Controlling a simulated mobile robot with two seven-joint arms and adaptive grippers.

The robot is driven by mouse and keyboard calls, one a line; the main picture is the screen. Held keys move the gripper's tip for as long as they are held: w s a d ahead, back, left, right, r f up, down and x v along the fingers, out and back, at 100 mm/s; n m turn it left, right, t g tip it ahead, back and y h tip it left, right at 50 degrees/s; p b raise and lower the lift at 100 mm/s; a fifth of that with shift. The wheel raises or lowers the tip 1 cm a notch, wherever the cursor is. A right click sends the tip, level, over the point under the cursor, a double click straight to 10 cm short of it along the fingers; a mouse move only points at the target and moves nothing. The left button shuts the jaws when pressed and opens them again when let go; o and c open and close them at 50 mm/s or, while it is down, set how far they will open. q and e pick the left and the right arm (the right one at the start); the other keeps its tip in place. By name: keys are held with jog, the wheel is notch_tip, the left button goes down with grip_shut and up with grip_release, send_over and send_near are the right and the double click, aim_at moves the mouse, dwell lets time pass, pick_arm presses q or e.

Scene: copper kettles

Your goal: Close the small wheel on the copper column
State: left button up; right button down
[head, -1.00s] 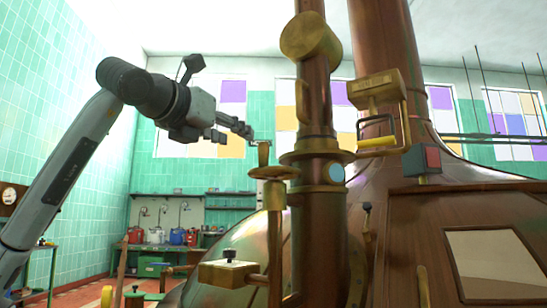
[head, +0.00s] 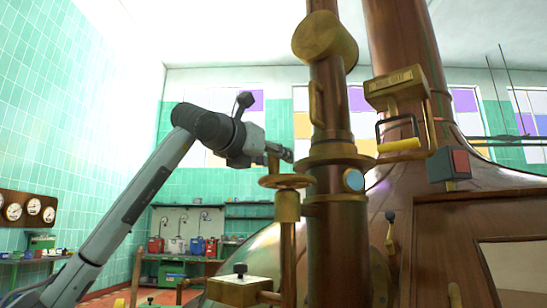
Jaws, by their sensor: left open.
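The copper column (head: 330,235) stands upright right of centre in the head view. A small flat brass wheel (head: 290,182) sits level on a brass valve stem just left of the column. A short upright peg handle (head: 273,165) rises from the wheel's left side. My left gripper (head: 283,153) is open at the peg, just above the wheel. Its fingers are partly hidden by the peg, and I cannot tell whether they touch it. My right gripper is out of view.
A large copper kettle (head: 450,225) fills the right side. A yellow-gripped handle (head: 398,145) hangs right of the column. A bench with coloured cans (head: 176,246) is far behind.

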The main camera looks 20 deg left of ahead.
pick_arm(q)
jog(key=shift+c, duration=0.5)
grip_shut()
